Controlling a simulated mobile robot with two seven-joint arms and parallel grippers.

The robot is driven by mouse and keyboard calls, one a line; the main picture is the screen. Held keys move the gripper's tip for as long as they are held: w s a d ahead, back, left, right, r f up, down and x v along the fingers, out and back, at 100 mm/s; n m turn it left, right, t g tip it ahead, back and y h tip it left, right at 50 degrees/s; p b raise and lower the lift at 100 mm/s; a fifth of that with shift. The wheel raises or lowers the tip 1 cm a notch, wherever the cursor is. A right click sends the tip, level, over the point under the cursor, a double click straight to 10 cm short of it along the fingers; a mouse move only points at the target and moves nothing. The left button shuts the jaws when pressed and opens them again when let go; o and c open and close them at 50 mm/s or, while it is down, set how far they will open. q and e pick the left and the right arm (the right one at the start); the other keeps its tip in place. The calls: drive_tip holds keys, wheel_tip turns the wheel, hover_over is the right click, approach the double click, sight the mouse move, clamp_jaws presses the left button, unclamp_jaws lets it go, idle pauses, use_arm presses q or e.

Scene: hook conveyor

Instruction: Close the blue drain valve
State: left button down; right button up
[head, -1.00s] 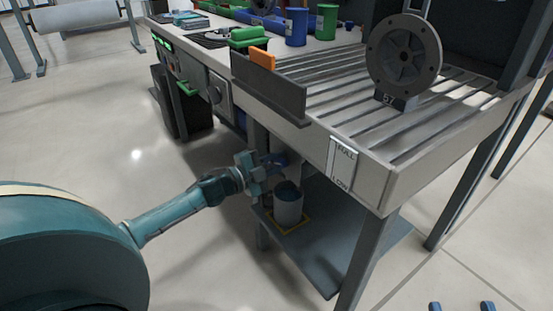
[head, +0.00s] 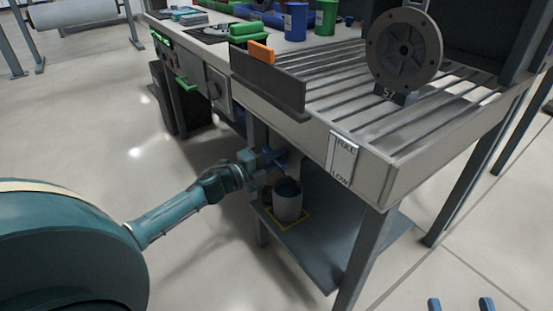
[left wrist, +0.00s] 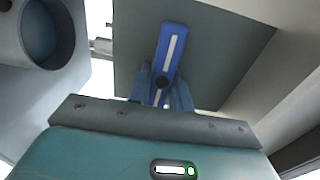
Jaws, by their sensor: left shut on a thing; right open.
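The blue drain valve shows as a blue lever with a white stripe (left wrist: 172,52) in the left wrist view. In the head view it is a small blue piece (head: 281,156) under the table's front edge, partly hidden by my gripper. My left gripper (head: 262,160) is shut on the lever; in the left wrist view its fingers (left wrist: 160,94) stand on both sides of the lever's lower part. My right gripper (head: 460,304) shows only as two separate blue fingertips at the bottom edge of the head view, open and empty.
A grey bucket (head: 287,205) stands just below the valve on a yellow-marked spot of the lower shelf (head: 325,250). A table leg (head: 365,255) stands to the right. A FULL/LOW gauge (head: 342,160) is on the table's front. The floor at left is free.

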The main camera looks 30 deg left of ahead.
drive_tip(key=shift+r, duration=0.1)
use_arm(q)
drive_tip(key=c, duration=1.3)
unclamp_jaws()
drive_tip(key=shift+s+a, duration=0.15)
drive_tip(key=shift+s, duration=0.15)
drive_tip(key=shift+p+v, duration=1.7)
drive_tip(key=shift+v, duration=4.6)
use_arm(e)
drive_tip(key=shift+s+d+n+h, duration=0.15)
drive_tip(key=shift+d+n+h, duration=0.15)
drive_tip(key=shift+n, duration=0.1)
